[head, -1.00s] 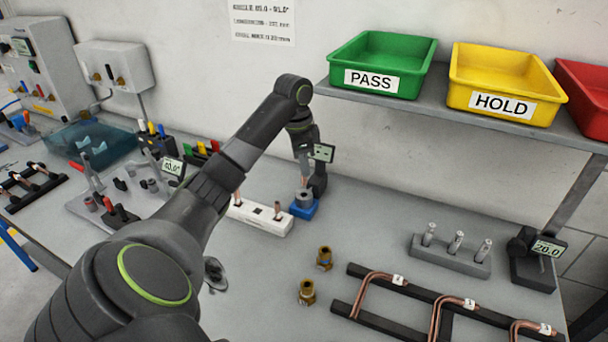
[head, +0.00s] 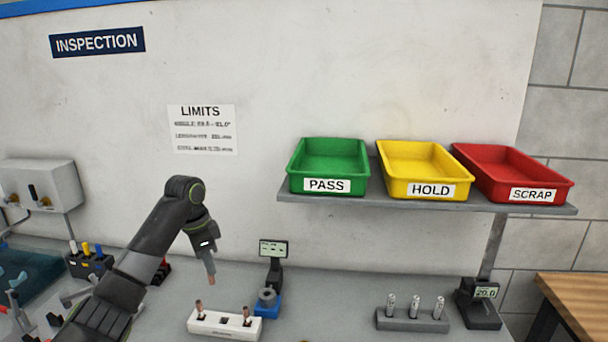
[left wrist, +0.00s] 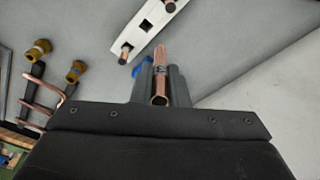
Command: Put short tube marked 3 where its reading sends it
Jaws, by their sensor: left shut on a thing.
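My left gripper (head: 207,252) is shut on a short copper tube (head: 211,280) and holds it above the bench, up and left of the gauge. In the left wrist view the tube (left wrist: 160,64) lies between the two fingers, with a dark mark too small to read. The blue-based gauge (head: 267,307) carries a grey ring; the text on its display (head: 273,248) cannot be read. A white block (head: 225,325) holds two copper tubes, with an empty slot between them. A green PASS tray (head: 328,165), yellow HOLD tray (head: 420,168) and red SCRAP tray (head: 510,172) stand on the shelf. My right gripper is not in view.
The shelf (head: 420,203) overhangs the bench at right. Below it are a grey rack with metal pins (head: 412,322) and a device reading 20.0 (head: 480,305). A LIMITS sheet (head: 203,130) hangs on the wall. Brass fittings (left wrist: 76,71) show in the left wrist view.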

